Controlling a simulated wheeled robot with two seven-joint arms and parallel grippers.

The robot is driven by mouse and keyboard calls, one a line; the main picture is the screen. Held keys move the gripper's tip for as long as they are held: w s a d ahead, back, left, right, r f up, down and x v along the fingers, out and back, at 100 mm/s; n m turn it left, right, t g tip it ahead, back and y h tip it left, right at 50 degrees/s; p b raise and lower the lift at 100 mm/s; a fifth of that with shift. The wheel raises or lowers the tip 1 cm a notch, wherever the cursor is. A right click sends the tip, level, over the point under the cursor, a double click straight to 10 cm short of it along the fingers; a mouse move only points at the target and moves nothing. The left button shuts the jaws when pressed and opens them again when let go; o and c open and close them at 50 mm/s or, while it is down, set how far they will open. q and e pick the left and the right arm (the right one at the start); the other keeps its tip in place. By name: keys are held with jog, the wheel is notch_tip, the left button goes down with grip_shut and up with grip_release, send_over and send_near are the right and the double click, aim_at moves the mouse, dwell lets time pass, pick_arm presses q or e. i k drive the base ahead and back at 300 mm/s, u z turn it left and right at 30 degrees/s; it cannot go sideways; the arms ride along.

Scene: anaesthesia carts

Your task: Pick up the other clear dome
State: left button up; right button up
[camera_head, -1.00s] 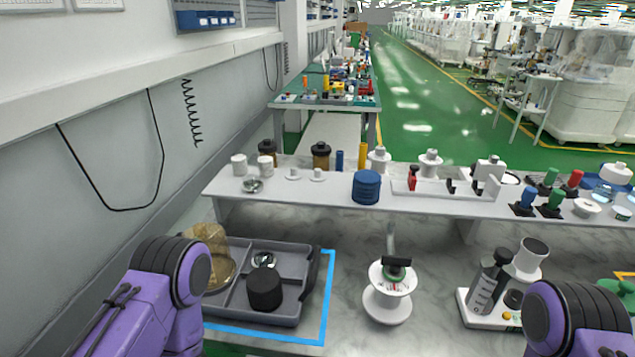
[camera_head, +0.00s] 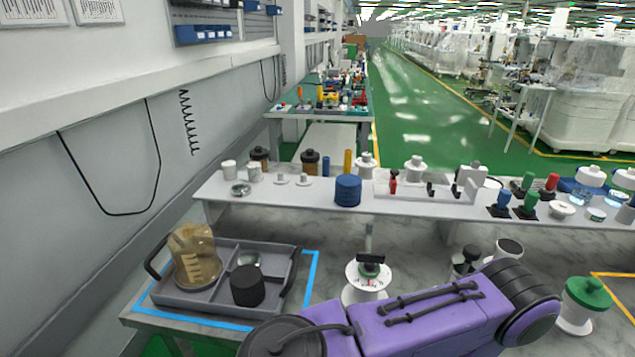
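A see-through, amber-tinted dome (camera_head: 195,258) with pale markings stands in the left part of the grey tray (camera_head: 190,302), at the lower left of the head view. A black cylinder (camera_head: 247,286) and a small shiny metal piece (camera_head: 248,259) are in the tray's right part. Both my grippers are out of view. One of my purple arms crosses the lower right and hides part of the bench. I cannot see what either gripper holds.
Blue tape (camera_head: 312,268) borders the tray on the marble bench. A white round stand with a dial (camera_head: 368,277) is right of it, and a green-topped white jar (camera_head: 584,303) is further right. A raised white shelf (camera_head: 300,196) behind carries several jars and a blue cylinder (camera_head: 347,190).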

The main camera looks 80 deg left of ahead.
aim_at(240, 189)
jog(key=z, duration=0.1)
jog(key=k, duration=1.4)
jog(key=u, duration=1.65)
jog(key=i, duration=0.5)
jog(key=z, duration=0.05)
